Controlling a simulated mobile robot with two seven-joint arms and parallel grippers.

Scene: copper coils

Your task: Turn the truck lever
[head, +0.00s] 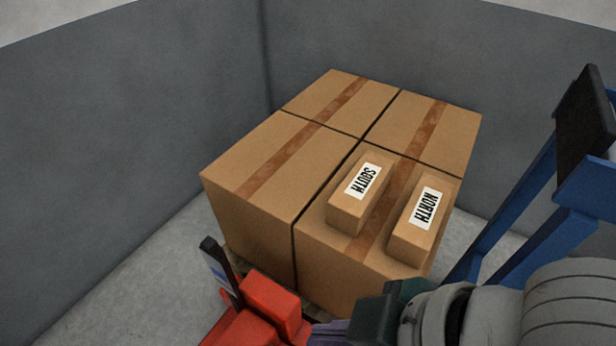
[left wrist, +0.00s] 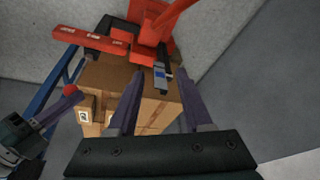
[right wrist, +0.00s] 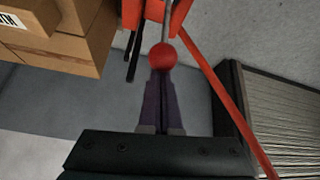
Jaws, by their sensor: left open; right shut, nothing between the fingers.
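The red truck (head: 268,305) shows at the bottom of the head view, with an upright black piece at its left. It also shows at the top of the left wrist view (left wrist: 150,52). The lever has a round red knob (right wrist: 163,57) on a thin metal rod, seen in the right wrist view; the knob shows small in the left wrist view (left wrist: 70,90). My right gripper (right wrist: 161,76) is shut and empty, its tips right at the knob; whether they touch it I cannot tell. My left gripper (left wrist: 160,76) is open and empty, pointing toward the truck and boxes.
Large taped cardboard boxes (head: 255,175) stand together in the grey-walled corner. Two small boxes labelled SOUTH (head: 352,215) and NORTH (head: 410,245) lie on top. A blue frame (head: 510,205) stands at right. A ribbed panel (right wrist: 285,115) is at right in the right wrist view.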

